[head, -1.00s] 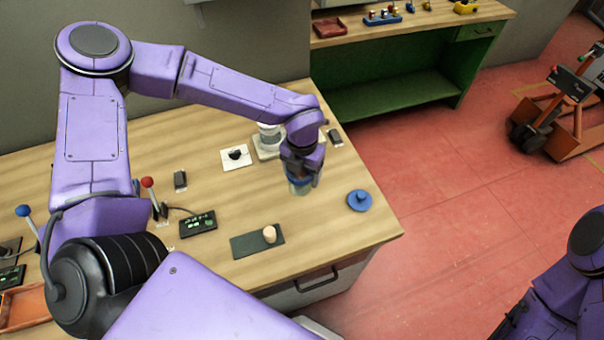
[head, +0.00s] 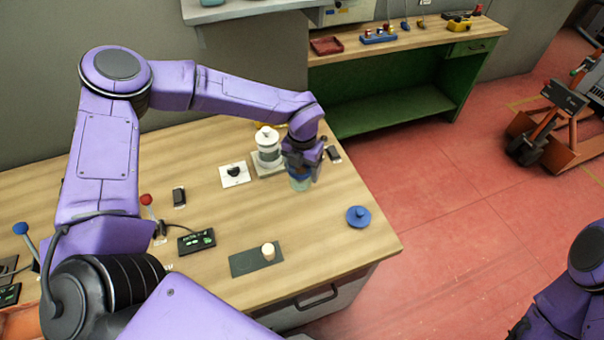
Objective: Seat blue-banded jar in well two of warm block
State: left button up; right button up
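A small, pale greenish glass jar (head: 300,185) with a blue band hangs below my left gripper (head: 301,174). The fingers appear closed around its upper part and hide much of it. The jar is at the right part of the wooden table, just right of a white device (head: 267,148) on a pale square base. I cannot tell whether the jar touches the table. No block with clearly numbered wells can be made out. My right arm (head: 575,290) shows at the lower right, with its gripper out of the frame.
A blue knobbed disc (head: 358,217) lies near the right table edge (head: 390,252). A white card with a black knob (head: 234,174), a display box (head: 197,240) and a red-knobbed lever (head: 146,200) are left.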

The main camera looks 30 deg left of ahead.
pick_arm(q)
jog(key=w+a+b, duration=0.2)
jog(key=w+a, duration=0.2)
jog(key=w, duration=0.4)
jog(key=w+a+b, duration=0.3)
jog(key=w, duration=0.6)
jog(key=shift+a+b, duration=0.35)
jog(key=shift+a, duration=0.05)
dwell(0.8)
jog(key=shift+b, duration=0.55)
dwell(1.3)
jog(key=shift+f+b, duration=2.05)
jog(key=shift+f, duration=0.15)
dwell(1.0)
